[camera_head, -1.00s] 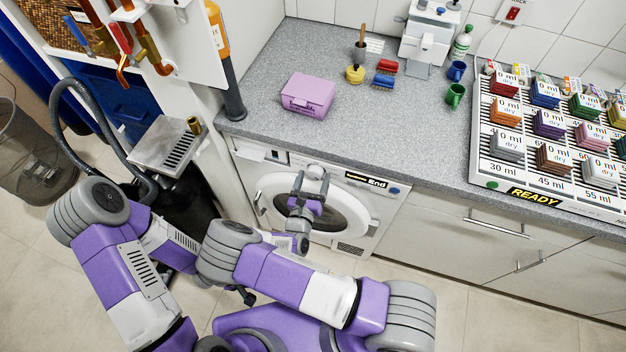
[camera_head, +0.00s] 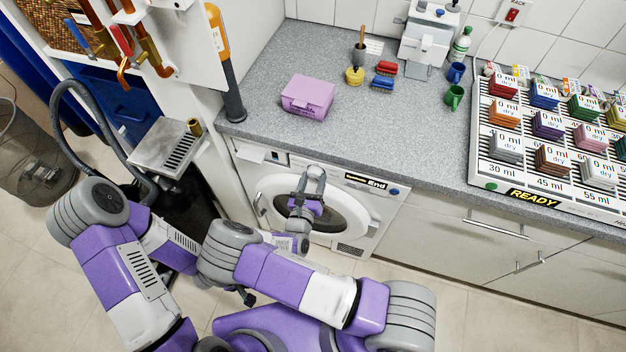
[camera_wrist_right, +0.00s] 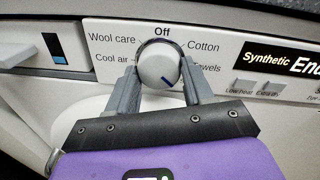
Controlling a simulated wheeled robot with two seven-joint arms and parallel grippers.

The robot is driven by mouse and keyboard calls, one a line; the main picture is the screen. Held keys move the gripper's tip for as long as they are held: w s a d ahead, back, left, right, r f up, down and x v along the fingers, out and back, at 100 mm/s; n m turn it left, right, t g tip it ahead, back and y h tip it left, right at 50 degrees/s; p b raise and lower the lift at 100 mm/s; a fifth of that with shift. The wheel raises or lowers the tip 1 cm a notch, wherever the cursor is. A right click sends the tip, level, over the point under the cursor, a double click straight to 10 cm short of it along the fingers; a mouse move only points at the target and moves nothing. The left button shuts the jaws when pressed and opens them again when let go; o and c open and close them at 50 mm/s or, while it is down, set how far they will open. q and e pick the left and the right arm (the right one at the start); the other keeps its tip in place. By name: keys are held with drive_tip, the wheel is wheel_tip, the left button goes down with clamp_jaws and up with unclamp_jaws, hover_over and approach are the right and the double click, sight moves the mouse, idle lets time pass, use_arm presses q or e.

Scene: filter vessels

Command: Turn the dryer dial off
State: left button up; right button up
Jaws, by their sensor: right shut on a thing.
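The dryer (camera_head: 375,207) is a white front-loader under the counter, with a round door. Its dial (camera_wrist_right: 158,66) is a light-grey knob with a dark pointer line, seen in the right wrist view. The line points down and to the right, away from the "Off" label (camera_wrist_right: 162,31) above the knob. My right gripper (camera_wrist_right: 160,75) is shut on the dial, one finger on each side; it also shows in the head view (camera_head: 316,168), where it hides the dial. My left arm (camera_head: 125,260) is folded at left; its fingers cannot be made out.
The dryer's display (camera_wrist_right: 285,58) reads "Synthetic" and "End". A grey counter (camera_head: 400,125) lies above, with a pink box (camera_head: 307,97) near its left edge. A dark hose and a metal grate tray (camera_head: 167,145) stand left of the dryer. Drawers (camera_head: 460,225) are to the right.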

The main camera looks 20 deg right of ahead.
drive_tip(key=n+p, duration=0.1)
drive_tip(key=n, duration=0.2)
drive_tip(key=shift+r+p, duration=0.15)
drive_tip(key=shift+p, duration=0.25)
drive_tip(key=n+p, duration=0.1)
drive_tip(key=n, duration=0.1)
drive_tip(key=shift+n+g, duration=0.3)
drive_tip(key=n+p, duration=0.1)
drive_tip(key=n, duration=0.1)
drive_tip(key=shift+n, duration=0.3)
drive_tip(key=n, duration=0.3)
drive_tip(key=shift+p, duration=0.4)
drive_tip(key=n, duration=0.4)
drive_tip(key=shift+g+h, duration=0.3)
drive_tip(key=shift+g, duration=0.1)
drive_tip(key=n, duration=0.9)
drive_tip(key=shift+a+r+n+h, duration=0.1)
drive_tip(key=shift+n+h, duration=0.2)
drive_tip(key=shift+h, duration=0.1)
